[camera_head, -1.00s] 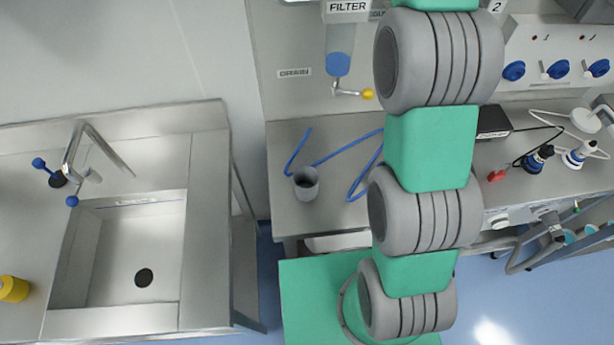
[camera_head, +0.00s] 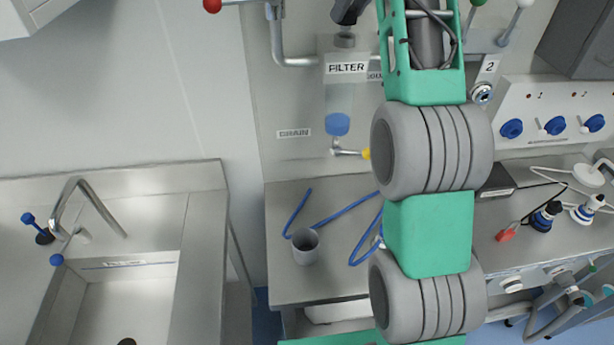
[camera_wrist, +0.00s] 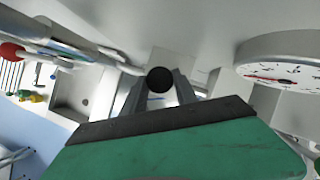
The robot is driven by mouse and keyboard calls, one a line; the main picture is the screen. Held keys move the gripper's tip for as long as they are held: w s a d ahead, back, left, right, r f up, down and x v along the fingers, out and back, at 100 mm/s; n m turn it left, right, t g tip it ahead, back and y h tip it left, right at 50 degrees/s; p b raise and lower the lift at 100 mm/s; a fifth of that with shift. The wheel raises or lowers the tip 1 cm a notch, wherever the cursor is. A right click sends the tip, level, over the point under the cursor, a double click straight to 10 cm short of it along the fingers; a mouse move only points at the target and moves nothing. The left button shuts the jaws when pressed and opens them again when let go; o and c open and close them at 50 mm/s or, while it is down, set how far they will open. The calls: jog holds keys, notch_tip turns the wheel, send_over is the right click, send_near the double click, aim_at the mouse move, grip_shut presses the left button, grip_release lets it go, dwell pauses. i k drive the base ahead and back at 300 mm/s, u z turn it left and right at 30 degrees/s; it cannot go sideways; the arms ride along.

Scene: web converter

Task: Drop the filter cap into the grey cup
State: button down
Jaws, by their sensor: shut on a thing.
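The filter (camera_head: 340,95) is a clear housing on the wall with a blue lower part. My gripper (camera_head: 346,14) is at the top edge of the head view, just above the filter's top. In the wrist view my gripper (camera_wrist: 160,88) is shut on a round black piece, the filter cap (camera_wrist: 160,79). I cannot tell whether the cap is clear of the housing. The cup is not seen in the wrist view.
A blue hose (camera_head: 345,219) lies on the counter (camera_head: 285,275) near the cup. A yellow-handled tap (camera_head: 348,152) sits under the filter. A sink (camera_head: 135,295) is at left. A round gauge (camera_wrist: 285,65) is close at right in the wrist view.

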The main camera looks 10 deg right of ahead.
aim_at(304, 257)
jog(key=u, duration=0.55)
jog(key=k, duration=1.25)
jog(key=u, duration=0.85)
jog(key=i, duration=0.95)
jog(key=u, duration=0.7)
